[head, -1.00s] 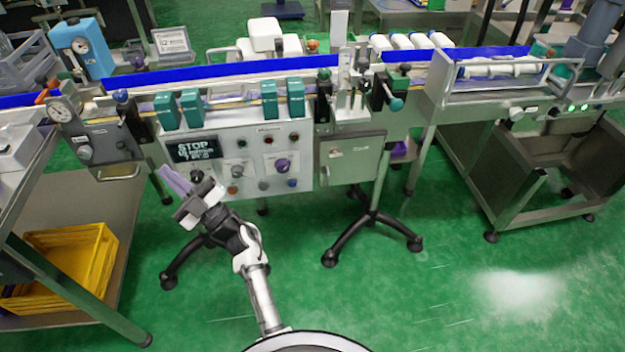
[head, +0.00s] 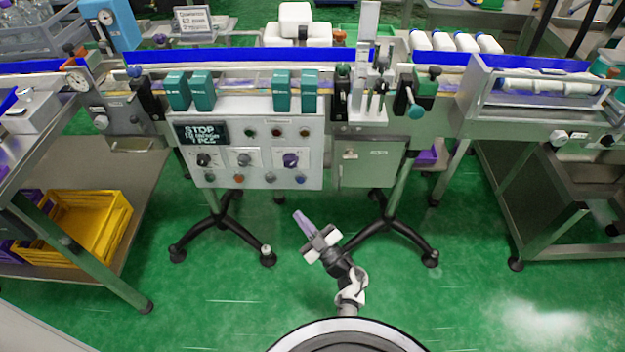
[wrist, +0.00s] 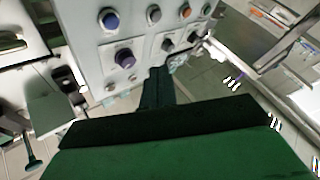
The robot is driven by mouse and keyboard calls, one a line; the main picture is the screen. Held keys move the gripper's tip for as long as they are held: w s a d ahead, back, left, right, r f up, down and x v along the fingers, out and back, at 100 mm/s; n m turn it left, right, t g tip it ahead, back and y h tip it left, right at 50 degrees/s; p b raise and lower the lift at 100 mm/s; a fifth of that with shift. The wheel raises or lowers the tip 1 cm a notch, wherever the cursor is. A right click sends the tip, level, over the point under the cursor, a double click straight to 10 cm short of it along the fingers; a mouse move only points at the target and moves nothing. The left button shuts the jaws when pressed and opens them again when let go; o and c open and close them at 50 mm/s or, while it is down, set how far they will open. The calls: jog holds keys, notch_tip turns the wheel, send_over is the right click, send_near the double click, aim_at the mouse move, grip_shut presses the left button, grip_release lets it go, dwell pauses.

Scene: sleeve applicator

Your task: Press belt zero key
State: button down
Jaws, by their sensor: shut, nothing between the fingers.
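The control panel (head: 218,150) is a pale box on the front of the conveyor, with a dark display (head: 201,134) reading STOP at its upper left. Its bottom row holds grey, orange (head: 239,179) and blue (head: 300,180) buttons. Black, grey and purple (head: 290,160) knobs sit above them. No label for a belt zero key is legible. My gripper (head: 298,215) is shut and empty, below the panel's lower right in the head view, apart from it. In the wrist view its dark fingers (wrist: 158,78) point toward the panel, with the blue button (wrist: 109,19) and purple knob (wrist: 125,57) nearby.
A grey cabinet (head: 367,170) adjoins the panel on the right. Black-footed stand legs (head: 225,222) reach the floor on both sides of my gripper. A yellow crate (head: 110,228) lies on the left shelf. The green floor is clear around my arm.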

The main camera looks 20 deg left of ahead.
aim_at(301, 180)
dwell(0.3)
jog(key=w+a+b, duration=0.2)
jog(key=w+b, duration=0.1)
jog(key=w, duration=0.5)
jog(key=shift+w+a+b, duration=0.2)
jog(key=shift+b, duration=0.2)
jog(key=shift+w, duration=0.15)
dwell(1.7)
jog(key=shift+w+a, duration=0.1)
jog(key=shift+w, duration=0.15)
jog(key=shift+w+a, duration=0.15)
jog(key=shift+w, duration=0.3)
dwell(0.5)
jog(key=shift+s, duration=0.1)
jog(key=shift+s+d+p, duration=0.25)
jog(key=shift+s+p, duration=0.15)
jog(key=shift+s, duration=0.35)
